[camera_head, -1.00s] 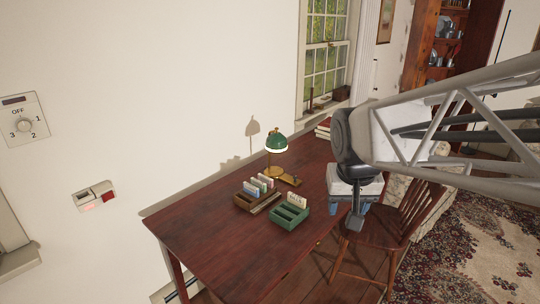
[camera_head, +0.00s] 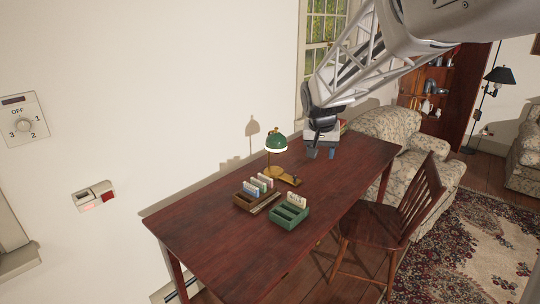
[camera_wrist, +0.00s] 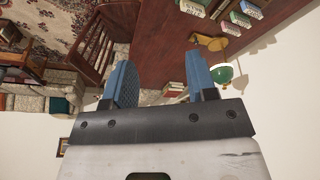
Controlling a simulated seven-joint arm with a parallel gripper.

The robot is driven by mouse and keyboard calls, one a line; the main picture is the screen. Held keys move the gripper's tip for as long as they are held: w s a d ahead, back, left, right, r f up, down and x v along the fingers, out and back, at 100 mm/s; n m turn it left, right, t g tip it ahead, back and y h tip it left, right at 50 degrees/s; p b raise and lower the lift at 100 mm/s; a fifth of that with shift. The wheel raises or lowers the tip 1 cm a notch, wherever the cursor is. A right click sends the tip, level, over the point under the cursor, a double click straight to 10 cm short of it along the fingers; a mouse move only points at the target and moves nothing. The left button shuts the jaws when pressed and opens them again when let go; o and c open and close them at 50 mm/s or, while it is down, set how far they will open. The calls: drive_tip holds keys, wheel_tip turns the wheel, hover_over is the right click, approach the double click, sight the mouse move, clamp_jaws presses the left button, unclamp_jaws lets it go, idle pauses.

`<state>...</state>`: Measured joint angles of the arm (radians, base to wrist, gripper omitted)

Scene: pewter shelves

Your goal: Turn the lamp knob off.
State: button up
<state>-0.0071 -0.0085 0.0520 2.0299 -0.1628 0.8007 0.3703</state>
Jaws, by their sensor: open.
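The desk lamp (camera_head: 276,144) has a green shade, a glowing underside and a brass base (camera_head: 273,172). It stands on the desk near the wall. A small dark piece (camera_head: 296,180), perhaps its knob, sits on the brass strip at the base's right; it is too small to tell its setting. In the wrist view the lamp's green shade (camera_wrist: 222,74) and brass base (camera_wrist: 208,43) lie beyond the right finger. My gripper (camera_head: 322,154) is open and empty, with blue fingers (camera_wrist: 158,75), above the desk's far end, right of the lamp and apart from it.
A brown card tray (camera_head: 243,203) and a green one (camera_head: 288,218) stand before the lamp. A dial panel marked OFF, 1, 2, 3 (camera_head: 24,124) and a small box with a red part (camera_head: 96,196) are on the left wall. A chair (camera_head: 395,215) stands at the desk's right.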

drive_tip(key=w+f, duration=0.4)
drive_tip(key=w, duration=0.7)
drive_tip(key=m, duration=0.3)
hover_over(295, 176)
drive_tip(key=s+a, duration=0.2)
drive_tip(key=s, duration=0.1)
wheel_tip(295, 176, down, 25)
drive_tip(key=shift+s+d+r+t+h, duration=0.1)
drive_tip(key=shift+r+t+h, duration=0.05)
drive_tip(key=shift+t+h, duration=0.25)
drive_tip(key=shift+x, duration=3.9)
drive_tip(key=shift+s, duration=0.1)
drive_tip(key=c, duration=0.9)
